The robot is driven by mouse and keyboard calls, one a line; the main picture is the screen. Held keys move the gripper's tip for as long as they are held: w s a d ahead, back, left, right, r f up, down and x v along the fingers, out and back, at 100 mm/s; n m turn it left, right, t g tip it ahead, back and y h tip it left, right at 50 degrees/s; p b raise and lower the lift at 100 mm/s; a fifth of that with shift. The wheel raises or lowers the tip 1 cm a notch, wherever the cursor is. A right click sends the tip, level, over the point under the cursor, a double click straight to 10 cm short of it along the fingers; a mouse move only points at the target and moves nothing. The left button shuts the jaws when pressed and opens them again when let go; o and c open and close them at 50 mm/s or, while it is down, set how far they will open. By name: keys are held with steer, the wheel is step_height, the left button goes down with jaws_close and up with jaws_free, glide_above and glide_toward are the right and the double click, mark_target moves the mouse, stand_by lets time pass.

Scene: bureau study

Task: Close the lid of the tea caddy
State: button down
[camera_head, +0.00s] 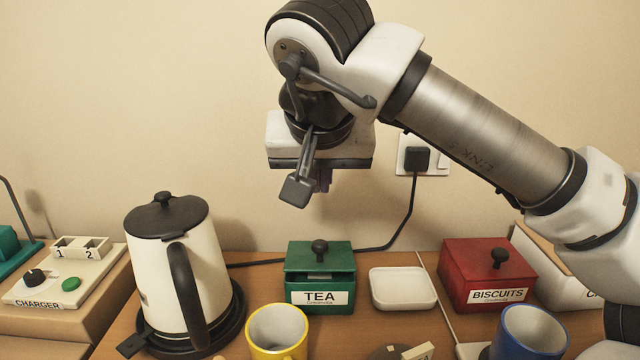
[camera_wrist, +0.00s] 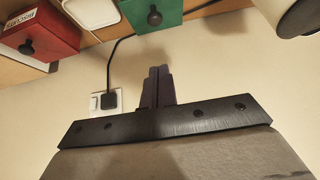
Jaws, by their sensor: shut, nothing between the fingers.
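The tea caddy (camera_head: 345,291) is a green box with a white TEA label, standing on the wooden counter in the middle of the head view. Its green lid (camera_head: 302,262) carries a dark round knob (camera_head: 319,247). A small pale strip shows at the lid's front edge; I cannot tell how far the lid stands open. In the wrist view the green caddy (camera_wrist: 176,12) is at the top, with its knob (camera_wrist: 154,16). My gripper (camera_head: 325,187) is above and behind the caddy, near the wall, clear of it. Its fingers (camera_wrist: 158,72) are together and empty.
A white kettle (camera_head: 160,265) stands left, a yellow mug (camera_head: 277,328) in front, a white dish (camera_head: 402,304) and red biscuits tin (camera_head: 455,275) right. A blue mug (camera_head: 528,330) is front right. A black cord (camera_head: 390,235) runs behind the caddy from a wall plug (camera_head: 417,159).

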glide_above(321, 245)
steer(key=f, duration=0.6)
steer(key=shift+w+a+f, duration=0.1)
steer(key=shift+w+f, duration=0.05)
steer(key=shift+w, duration=0.25)
steer(key=shift+s+f+b, duration=0.25)
steer(key=shift+f+b, duration=0.1)
steer(key=shift+f, duration=0.85)
steer(key=shift+s+f, duration=0.15)
steer(key=shift+f, duration=0.5)
steer(key=shift+s+f+t+b, duration=0.3)
steer(key=shift+f+b, duration=0.25)
steer(key=shift+b, duration=0.6)
steer(key=f+t+b, duration=0.1)
steer(key=b, duration=0.2)
steer(key=shift+s, duration=0.4)
steer(key=shift+s+t+b, duration=0.1)
steer(key=shift+t+b, duration=0.25)
steer(key=shift+t, duration=0.05)
steer(key=shift+r, duration=0.2)
